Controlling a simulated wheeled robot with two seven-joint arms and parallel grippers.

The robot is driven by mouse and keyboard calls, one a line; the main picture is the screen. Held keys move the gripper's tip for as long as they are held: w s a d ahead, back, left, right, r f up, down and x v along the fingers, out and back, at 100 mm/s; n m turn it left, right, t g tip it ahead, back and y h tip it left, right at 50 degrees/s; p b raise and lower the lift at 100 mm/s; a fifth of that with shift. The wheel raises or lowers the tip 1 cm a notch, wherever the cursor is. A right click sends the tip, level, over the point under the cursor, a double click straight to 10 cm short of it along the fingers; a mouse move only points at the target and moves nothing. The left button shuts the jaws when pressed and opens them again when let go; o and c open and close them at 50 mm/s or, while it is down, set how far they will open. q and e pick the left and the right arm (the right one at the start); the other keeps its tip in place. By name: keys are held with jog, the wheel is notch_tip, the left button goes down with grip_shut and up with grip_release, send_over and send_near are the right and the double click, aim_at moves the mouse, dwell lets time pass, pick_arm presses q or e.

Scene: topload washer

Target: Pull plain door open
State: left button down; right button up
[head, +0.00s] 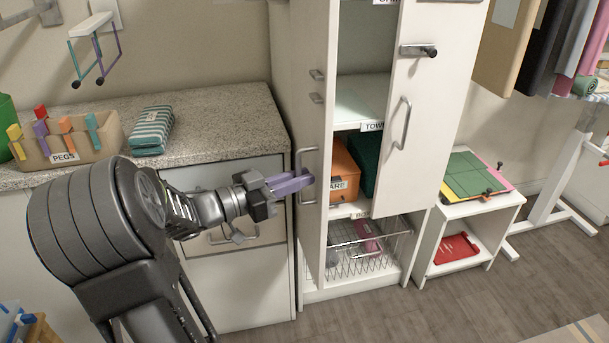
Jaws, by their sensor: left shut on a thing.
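The tall white cabinet has two doors. The plain door (318,110), on the left and without a latch, stands swung out and shows at a steep angle. Its bar handle (301,160) is on its outer face. My left gripper (302,181) comes in from the left, its purple fingers shut on this handle at its lower part. The fingers hide part of the handle. The right door (436,120) carries a latch (418,51) and its own bar handle (402,123) and covers the right part of the cabinet. My right gripper is not in view.
Shelves inside hold an orange box (343,160) and a green one (365,160); a wire basket (375,252) sits below. A counter (215,125) with a peg tray (75,150) and striped cloth (152,130) is at left. A low white shelf unit (462,215) stands right; floor in front is clear.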

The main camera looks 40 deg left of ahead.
pick_arm(q)
jog(key=c, duration=1.8)
grip_release()
jog(key=b+v, duration=0.3)
jog(key=v, duration=0.5)
